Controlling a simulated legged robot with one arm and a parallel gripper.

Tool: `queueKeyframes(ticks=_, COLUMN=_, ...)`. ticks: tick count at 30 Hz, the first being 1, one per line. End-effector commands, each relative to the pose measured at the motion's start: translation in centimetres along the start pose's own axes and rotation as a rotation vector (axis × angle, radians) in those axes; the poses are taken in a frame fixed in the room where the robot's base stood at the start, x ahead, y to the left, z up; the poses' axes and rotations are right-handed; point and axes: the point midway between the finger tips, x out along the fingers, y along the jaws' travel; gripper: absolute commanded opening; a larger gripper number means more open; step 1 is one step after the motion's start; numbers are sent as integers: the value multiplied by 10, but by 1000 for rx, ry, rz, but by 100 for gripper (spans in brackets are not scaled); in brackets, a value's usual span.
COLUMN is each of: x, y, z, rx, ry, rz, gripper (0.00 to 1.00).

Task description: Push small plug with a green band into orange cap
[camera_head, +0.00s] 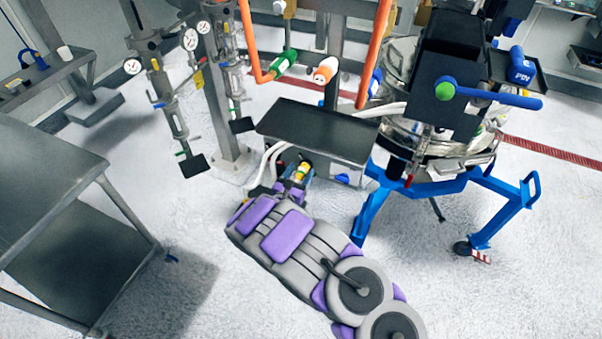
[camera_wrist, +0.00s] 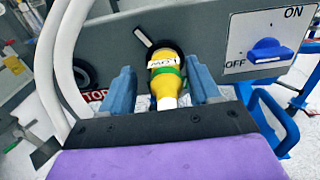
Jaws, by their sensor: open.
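A small yellow plug (camera_wrist: 165,86) with a green band, a white printed label and a pale near end shows in the wrist view. Its far end meets a dark round opening in a grey panel; how deep it sits is hidden. My gripper (camera_wrist: 160,66) is open, with one blue-grey finger on each side of the plug. A gap shows on the left; the right finger is very close, and I cannot tell if it touches. In the head view the plug (camera_head: 303,171) is small, beyond my gripper (camera_head: 297,182). An orange cap (camera_head: 325,71) with a white end is higher up, behind the dark tabletop.
The grey panel (camera_wrist: 110,45) bears a blue ON/OFF switch (camera_wrist: 270,50), right of the plug. White hoses (camera_wrist: 62,60) pass on the left. A blue-legged sifter (camera_head: 375,205) stands right, a grey table (camera_head: 40,180) left. Open floor (camera_head: 190,270) lies between table and arm.

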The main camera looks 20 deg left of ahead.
Motion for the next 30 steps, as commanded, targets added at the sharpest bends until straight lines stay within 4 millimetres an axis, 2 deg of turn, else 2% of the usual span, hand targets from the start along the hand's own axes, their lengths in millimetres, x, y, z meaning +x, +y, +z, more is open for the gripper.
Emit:
queueKeyframes(ticks=8, x=0, y=-2, z=1, rx=1, ry=0, rz=-1, gripper=62)
queueKeyframes(ticks=27, x=0, y=3, z=0, rx=-2, ry=1, rz=3, gripper=1)
queueKeyframes(ticks=30, x=0, y=4, z=-1, rx=-2, ry=1, rz=4, gripper=0)
